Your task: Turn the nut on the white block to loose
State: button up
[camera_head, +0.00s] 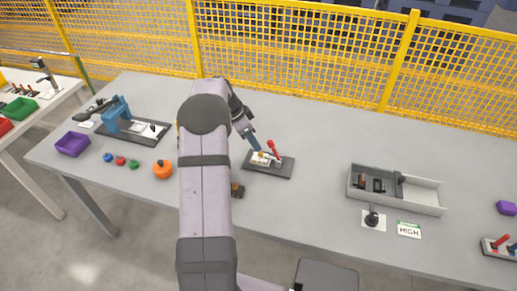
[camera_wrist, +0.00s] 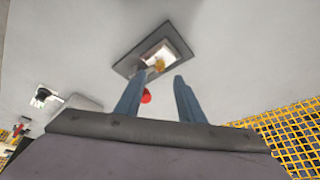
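The white block (camera_head: 258,162) sits on a dark grey base plate (camera_head: 280,168) near the middle of the table. A small brass-coloured nut (camera_head: 262,154) is on the block, and a red lever (camera_head: 273,149) stands beside it. My gripper (camera_head: 254,147) is above the block, its blue fingers pointing down near the nut. In the wrist view, my gripper (camera_wrist: 160,75) has its two fingers apart with nothing between them. Whether a finger touches the nut cannot be told.
A grey tray (camera_head: 415,200) with small parts stands to the right, near a black knob (camera_head: 372,218) and a HIGH card (camera_head: 409,230). A blue clamp (camera_head: 116,113), a purple bin (camera_head: 73,144) and an orange object (camera_head: 163,169) are left. A yellow mesh fence (camera_head: 310,65) runs behind.

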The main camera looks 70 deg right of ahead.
aim_at(261, 152)
jog(key=shift+p+x, duration=1.05)
jog(key=shift+x, duration=2.15)
grip_shut()
